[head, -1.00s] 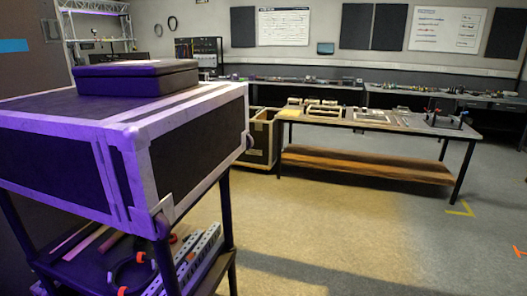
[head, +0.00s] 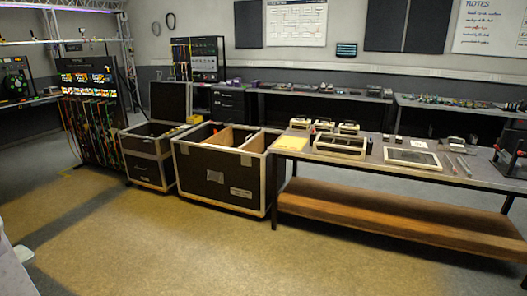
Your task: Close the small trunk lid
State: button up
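The small trunk (head: 148,172) stands on the floor left of centre, black with pale metal edges. Its top is open and something pale lies inside near its right side. Its lid (head: 171,101) appears to be the dark framed panel standing upright at the back of the trunk. My gripper is not in view.
A larger open trunk (head: 222,189) with wooden dividers stands close against the small trunk's right. A long table (head: 437,175) with a wooden lower shelf is further right. A cable rack (head: 88,115) stands to the left. The floor (head: 185,245) in front is clear.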

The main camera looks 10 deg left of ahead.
aim_at(170, 101)
jog(key=i+j+u, duration=0.3)
jog(key=i+j, duration=0.15)
jog(key=i, duration=0.5)
jog(key=i+j+u, duration=0.25)
jog(key=i, duration=0.75)
jog(key=i+u, duration=0.3)
jog(key=i, duration=0.7)
jog(key=i+l+u, duration=0.3)
jog(key=i, duration=0.7)
jog(key=i+j, duration=0.1)
jog(key=i, duration=0.35)
jog(key=i+z, duration=0.1)
jog(key=i, duration=0.35)
jog(key=i+j, duration=0.2)
jog(key=i, duration=0.25)
